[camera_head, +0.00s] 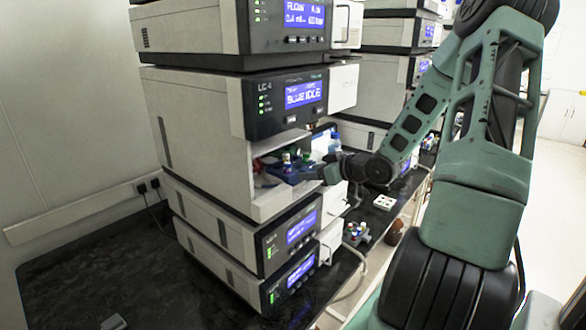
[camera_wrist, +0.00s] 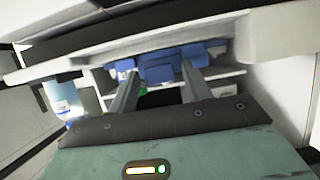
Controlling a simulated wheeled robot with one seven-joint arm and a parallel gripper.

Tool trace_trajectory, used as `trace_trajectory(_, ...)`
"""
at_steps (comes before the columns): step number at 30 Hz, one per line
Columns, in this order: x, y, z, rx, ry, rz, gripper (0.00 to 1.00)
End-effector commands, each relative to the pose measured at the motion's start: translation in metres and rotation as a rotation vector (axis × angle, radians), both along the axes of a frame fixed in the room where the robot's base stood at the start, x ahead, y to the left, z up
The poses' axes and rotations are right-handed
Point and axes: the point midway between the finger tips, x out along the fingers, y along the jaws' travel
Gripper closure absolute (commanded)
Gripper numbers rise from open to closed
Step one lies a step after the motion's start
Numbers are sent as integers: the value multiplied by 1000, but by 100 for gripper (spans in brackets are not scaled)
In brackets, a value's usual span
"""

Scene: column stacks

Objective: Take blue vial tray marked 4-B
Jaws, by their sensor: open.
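A blue vial tray (camera_head: 288,173) with several small vials sits inside the open compartment of the middle module in the near stack. In the wrist view the blue tray (camera_wrist: 158,72) shows just beyond and between my fingertips. A 4-B mark cannot be read in either view. My gripper (camera_wrist: 160,80) is open, with its two fingers apart and pointing into the compartment. In the head view my gripper (camera_head: 322,173) is at the compartment's mouth, close to the tray's right end. I cannot tell whether the fingers touch the tray.
The module (camera_head: 287,98) above the opening has a lit blue screen. More modules (camera_head: 298,232) lie below it. A second stack (camera_head: 382,70) stands behind. Vials in a small rack (camera_head: 356,234) and a white block (camera_head: 384,202) lie on the dark bench to the right.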

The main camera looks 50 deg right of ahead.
Motion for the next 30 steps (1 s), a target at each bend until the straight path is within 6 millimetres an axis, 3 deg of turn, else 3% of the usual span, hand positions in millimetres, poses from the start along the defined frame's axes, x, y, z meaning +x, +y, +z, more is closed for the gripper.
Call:
trace_trajectory(4,0,0,0,0,0,0,54)
trace_trajectory(8,0,0,0,0,0,0,90)
trace_trajectory(9,0,0,0,0,0,0,93)
trace_trajectory(22,0,-1,7,-4,-1,2,93)
trace_trajectory(30,0,-1,43,-8,-2,1,93)
